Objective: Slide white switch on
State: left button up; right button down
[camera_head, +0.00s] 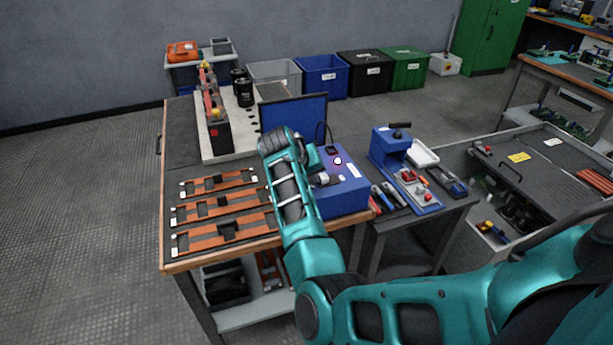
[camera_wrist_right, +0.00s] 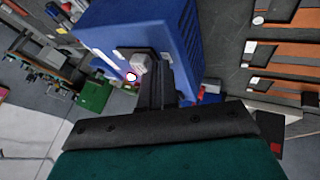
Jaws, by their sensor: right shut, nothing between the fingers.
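The blue box (camera_head: 346,192) stands on the right end of the wooden-edged workbench; its blue side also fills the top of the right wrist view (camera_wrist_right: 130,25). A small pale grey-white block, apparently the white switch (camera_wrist_right: 139,62), sits on the box's face in the wrist view. My right gripper (camera_wrist_right: 152,82) is shut and empty, with its dark fingertips right at this block; whether they touch it I cannot tell. In the head view the right gripper (camera_head: 320,180) is over the box's near-left part. A round white spot (camera_head: 338,160) shows on the box's top. My left gripper is out of view.
Orange strip panels (camera_head: 215,207) lie on the bench left of my arm. A dark blue screen (camera_head: 293,120) stands behind the box. A blue press (camera_head: 390,150) and hand tools are on the lower stand to the right.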

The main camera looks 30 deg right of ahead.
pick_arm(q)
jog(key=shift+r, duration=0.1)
